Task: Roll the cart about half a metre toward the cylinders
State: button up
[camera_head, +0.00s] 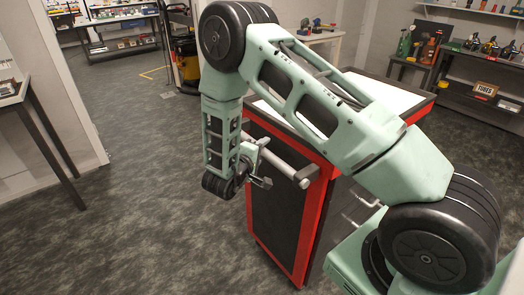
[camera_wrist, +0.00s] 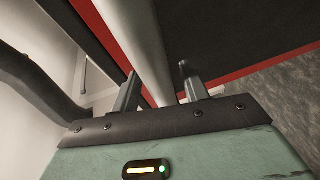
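The cart (camera_head: 282,215) has red edges, dark side panels and a pale top, and stands behind my arm, which hides part of it. Its pale handle bar (camera_head: 287,162) sticks out at the near left side. My gripper (camera_head: 262,168) is at this bar. In the wrist view the bar (camera_wrist: 146,45) runs between the two fingers of my gripper (camera_wrist: 160,85). The fingers stand apart with a gap visible at the right one, so they look open around the bar. A green cylinder (camera_head: 404,44) and an orange cylinder (camera_head: 431,47) stand at the back right.
A dark-legged table (camera_head: 50,138) stands at the left. A yellow and black machine (camera_head: 187,62) and a white table (camera_head: 322,38) are behind the cart. A shelf bench (camera_head: 485,97) lines the right wall. The grey floor (camera_head: 130,210) left of the cart is clear.

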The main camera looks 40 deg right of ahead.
grip_shut()
jog(key=shift+d, duration=0.1)
jog(key=d, duration=2.3)
jog(key=shift+w+d, duration=0.15)
jog(key=shift+w, duration=0.15)
jog(key=d+b, duration=0.2)
jog(key=d, duration=0.6)
jog(key=d+b, duration=0.3)
jog(key=d, duration=0.5)
jog(key=d+b, duration=0.2)
jog(key=d, duration=0.7)
jog(key=shift+w, duration=0.4)
jog(key=shift+d+b, duration=0.5)
jog(key=shift+d, duration=0.35)
jog(key=shift+o, duration=1)
grip_release()
jog(key=shift+w, duration=0.1)
